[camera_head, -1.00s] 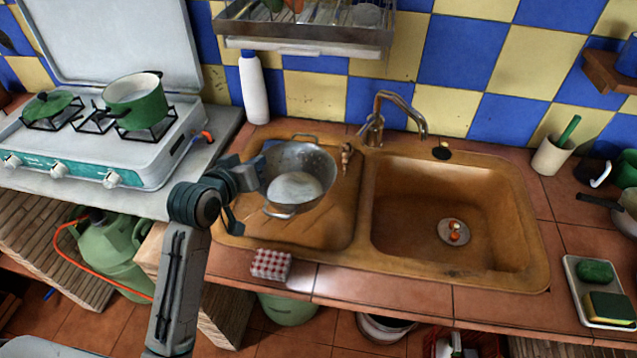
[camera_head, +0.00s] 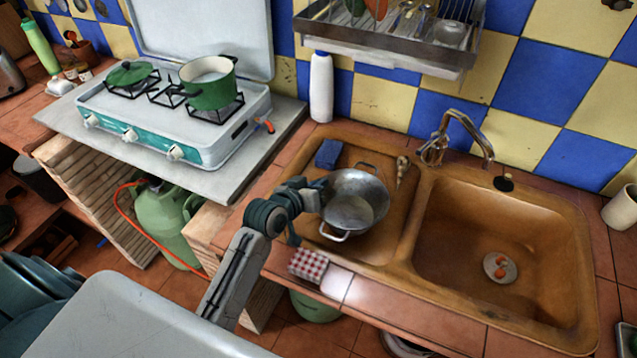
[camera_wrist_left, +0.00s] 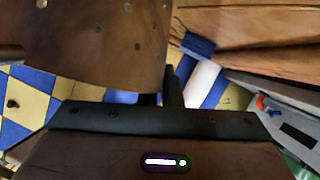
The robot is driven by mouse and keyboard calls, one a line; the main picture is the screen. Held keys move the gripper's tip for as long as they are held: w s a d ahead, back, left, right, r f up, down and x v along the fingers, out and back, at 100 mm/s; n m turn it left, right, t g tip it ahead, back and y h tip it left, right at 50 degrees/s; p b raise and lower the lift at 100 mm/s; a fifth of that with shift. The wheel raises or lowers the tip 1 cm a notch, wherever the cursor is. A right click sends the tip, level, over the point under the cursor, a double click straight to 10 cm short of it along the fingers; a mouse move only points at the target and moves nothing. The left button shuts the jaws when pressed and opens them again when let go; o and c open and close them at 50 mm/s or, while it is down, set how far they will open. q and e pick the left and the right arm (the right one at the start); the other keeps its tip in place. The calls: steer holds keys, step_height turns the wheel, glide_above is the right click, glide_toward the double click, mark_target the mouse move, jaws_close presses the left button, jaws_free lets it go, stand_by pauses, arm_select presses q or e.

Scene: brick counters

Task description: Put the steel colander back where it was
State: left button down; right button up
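The steel colander (camera_head: 367,189), a grey round bowl with two loop handles, is at the drainer side of the sink (camera_head: 408,238), left of the basin. I cannot tell whether it touches the drainer. My left gripper (camera_head: 322,193) is at its left rim and appears shut on it; the fingertips are partly hidden. In the left wrist view, the perforated colander wall (camera_wrist_left: 95,40) fills the upper left, right beside one dark finger (camera_wrist_left: 173,86). The other finger is hidden. My right gripper is not in view.
A blue sponge (camera_head: 328,154) lies behind the colander. A white bottle (camera_head: 321,88) stands behind the sink, below a dish rack (camera_head: 395,42). A checked red-and-white block (camera_head: 308,265) lies on the front edge. The stove (camera_head: 165,120) with a green pot (camera_head: 209,88) stands left. The tap (camera_head: 455,135) is right.

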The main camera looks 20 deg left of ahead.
arm_select(q)
steer(key=c, duration=1.6)
jaws_free()
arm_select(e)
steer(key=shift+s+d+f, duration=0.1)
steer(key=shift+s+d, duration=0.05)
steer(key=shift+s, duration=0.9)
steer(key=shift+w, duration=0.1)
